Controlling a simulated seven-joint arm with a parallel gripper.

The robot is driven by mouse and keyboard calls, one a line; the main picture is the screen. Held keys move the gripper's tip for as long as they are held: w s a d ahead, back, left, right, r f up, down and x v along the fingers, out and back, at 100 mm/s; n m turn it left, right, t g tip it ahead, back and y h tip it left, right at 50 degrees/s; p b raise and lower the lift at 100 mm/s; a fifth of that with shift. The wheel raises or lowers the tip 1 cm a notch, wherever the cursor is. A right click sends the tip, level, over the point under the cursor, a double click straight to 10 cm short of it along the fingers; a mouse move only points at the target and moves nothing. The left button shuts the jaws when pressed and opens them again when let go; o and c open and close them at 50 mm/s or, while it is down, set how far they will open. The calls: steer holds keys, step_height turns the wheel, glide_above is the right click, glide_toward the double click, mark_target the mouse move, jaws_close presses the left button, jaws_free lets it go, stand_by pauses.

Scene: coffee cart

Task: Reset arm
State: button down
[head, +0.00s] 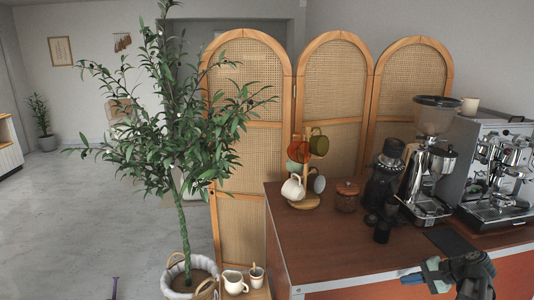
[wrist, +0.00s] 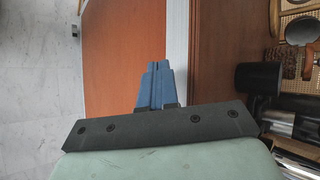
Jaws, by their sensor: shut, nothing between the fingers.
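My gripper (head: 418,277) shows at the lower right of the head view, in front of the coffee cart's front edge, with its blue fingers pointing left. In the wrist view my gripper (wrist: 153,70) shows its blue fingers pressed together, with nothing between them. The cart's orange-brown front panel (wrist: 122,50) and pale edge strip (wrist: 177,30) lie beyond the fingers.
The cart top (head: 330,245) bears a mug tree (head: 306,203), a lidded jar (head: 347,197), a black grinder (head: 383,180), a steel grinder (head: 428,175) and an espresso machine (head: 495,170). A potted tree (head: 180,150) stands left.

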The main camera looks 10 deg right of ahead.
steer(key=s+a+f+n+g, duration=0.2)
steer(key=s+a+f+g, duration=0.15)
steer(key=a+f, duration=1)
steer(key=s+a+f+n+g, duration=0.35)
steer(key=a+f, duration=0.75)
steer(key=f, duration=0.5)
steer(key=s+a+f+n+g+h, duration=0.2)
steer(key=s+a+f, duration=0.2)
steer(key=s, duration=0.4)
steer(key=s+a+f+n+g+h, duration=0.2)
steer(key=s+a+f+n, duration=0.1)
steer(key=s+f, duration=0.3)
steer(key=s+a+f+n+g+h, duration=0.2)
steer(key=s+a+f+n+h, duration=0.1)
steer(key=s, duration=0.6)
step_height(320, 180, down, 3)
steer(key=shift+s+a+r+g, duration=0.1)
steer(key=shift+s+a+g, duration=0.3)
steer(key=shift+a, duration=0.4)
